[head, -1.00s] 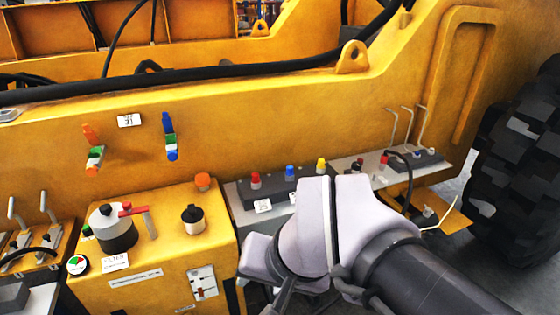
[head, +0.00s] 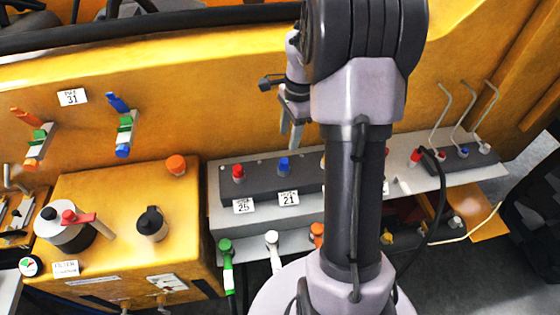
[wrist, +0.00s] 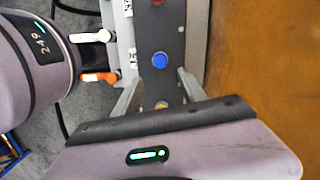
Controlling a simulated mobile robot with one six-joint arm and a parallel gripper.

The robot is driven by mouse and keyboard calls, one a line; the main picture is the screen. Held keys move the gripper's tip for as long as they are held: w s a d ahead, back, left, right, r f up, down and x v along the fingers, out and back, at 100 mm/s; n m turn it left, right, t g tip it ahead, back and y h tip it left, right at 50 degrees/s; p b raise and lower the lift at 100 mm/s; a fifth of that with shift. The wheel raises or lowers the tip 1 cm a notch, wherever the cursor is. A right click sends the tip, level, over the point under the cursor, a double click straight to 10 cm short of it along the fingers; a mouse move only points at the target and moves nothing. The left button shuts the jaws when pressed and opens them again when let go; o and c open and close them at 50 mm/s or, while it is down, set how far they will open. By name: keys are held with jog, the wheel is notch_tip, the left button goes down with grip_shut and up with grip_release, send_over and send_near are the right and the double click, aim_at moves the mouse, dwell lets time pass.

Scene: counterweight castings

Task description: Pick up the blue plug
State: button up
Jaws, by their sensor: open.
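The blue plug (head: 284,164) stands on top of a dark grey block (head: 262,183), between a red plug and my arm, behind a white tag reading 21. In the wrist view the blue plug (wrist: 160,60) is a round blue top. My gripper (wrist: 160,76) is open and empty, its two fingers pointing toward the block. The blue plug shows just past the fingertips, roughly midway between them. In the head view my gripper (head: 291,143) is above and behind the block near the blue plug, partly hidden by my arm.
A red plug (head: 238,172) stands left of the blue one. A yellow plug (wrist: 161,104) shows between the fingers in the wrist view. The yellow machine wall (head: 220,110) rises behind the block. Green, white and orange connectors (head: 317,232) hang at the shelf front.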

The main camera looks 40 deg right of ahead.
aim_at(284, 160)
jog(key=f+b, duration=0.1)
jog(key=f, duration=0.2)
jog(key=a+f+b, duration=0.1)
jog(key=f, duration=0.3)
jog(key=f+b, duration=0.1)
jog(key=f, duration=0.2)
jog(key=shift+w+a+f, duration=0.15)
grip_shut()
